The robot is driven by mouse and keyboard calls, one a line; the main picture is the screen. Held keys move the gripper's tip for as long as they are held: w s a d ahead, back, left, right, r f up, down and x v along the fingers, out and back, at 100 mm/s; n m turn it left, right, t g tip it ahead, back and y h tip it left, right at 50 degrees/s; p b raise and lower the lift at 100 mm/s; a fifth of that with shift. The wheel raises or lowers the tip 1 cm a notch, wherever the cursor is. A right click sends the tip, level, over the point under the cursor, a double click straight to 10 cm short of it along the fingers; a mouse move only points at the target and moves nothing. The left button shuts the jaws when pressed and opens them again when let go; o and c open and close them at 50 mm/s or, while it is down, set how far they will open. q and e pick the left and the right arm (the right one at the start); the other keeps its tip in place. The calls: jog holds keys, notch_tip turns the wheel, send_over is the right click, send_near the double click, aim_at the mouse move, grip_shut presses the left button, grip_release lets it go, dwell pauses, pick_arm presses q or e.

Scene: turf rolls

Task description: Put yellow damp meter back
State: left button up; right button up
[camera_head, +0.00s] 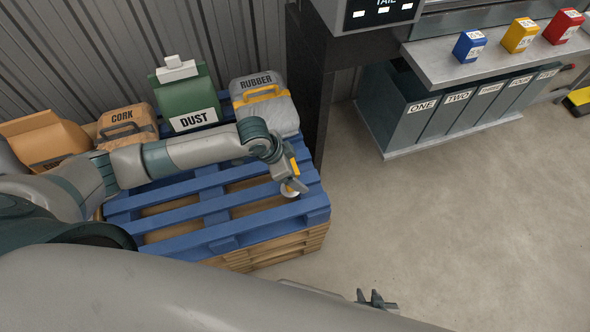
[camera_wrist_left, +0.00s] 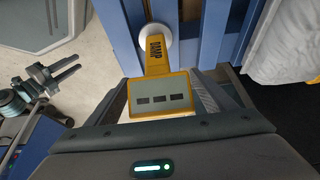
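The yellow damp meter (camera_wrist_left: 158,90), with a grey display, the word DAMP and a round white head, is between the fingers of my left gripper (camera_wrist_left: 165,95). The fingers lie against both sides of its body. I cannot tell whether the head touches the slats. My right gripper (camera_head: 370,298) is low at the bottom of the head view, empty, with its fingers apart.
The blue pallet (camera_head: 215,242) lies on wooden ones. Bags marked CORK (camera_head: 127,125), DUST (camera_head: 192,95) and RUBBER (camera_head: 265,105) stand along its back. A dark post (camera_head: 318,110) rises behind its right end. Numbered grey bins (camera_head: 425,125) stand under a shelf (camera_head: 480,58).

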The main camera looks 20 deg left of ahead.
pick_arm(q)
jog(key=v, duration=1.2)
jog(key=shift+s+r, duration=0.1)
dwell(0.5)
